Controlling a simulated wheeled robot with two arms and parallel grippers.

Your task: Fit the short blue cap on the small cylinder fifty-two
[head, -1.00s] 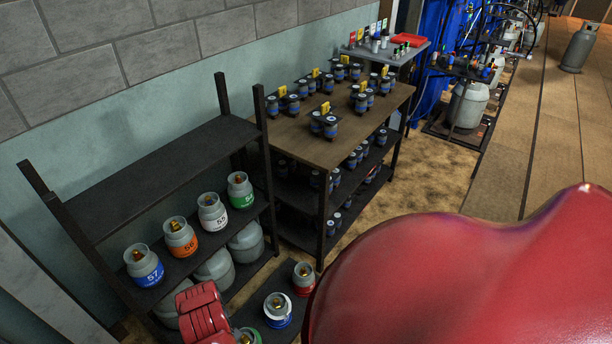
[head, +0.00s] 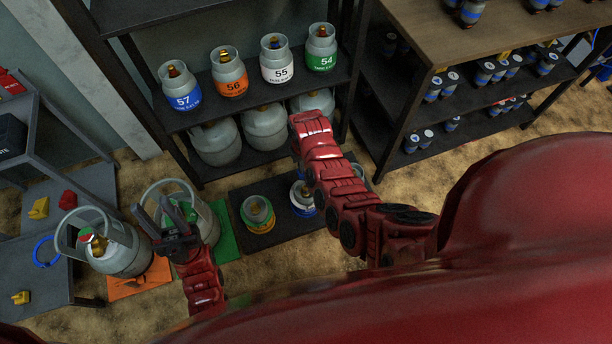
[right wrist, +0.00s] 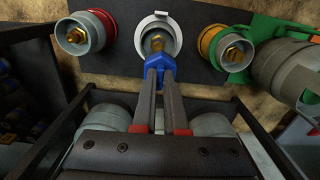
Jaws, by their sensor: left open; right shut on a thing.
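In the right wrist view my right gripper (right wrist: 160,78) is shut on the short blue cap (right wrist: 157,68). The cap overlaps the near rim of the middle small cylinder (right wrist: 155,22), which has a white collar and a brass valve. I cannot tell whether they touch. That cylinder also shows in the head view (head: 301,198), white and blue, partly behind my right arm. Its number is not readable, so I cannot confirm fifty-two. In the head view my right gripper is hidden. My left gripper (head: 162,213) is open beside a larger grey cylinder (head: 205,217).
A shelf (head: 195,116) with cylinders 54 to 57 is behind. Another grey cylinder (head: 118,250) stands on orange.

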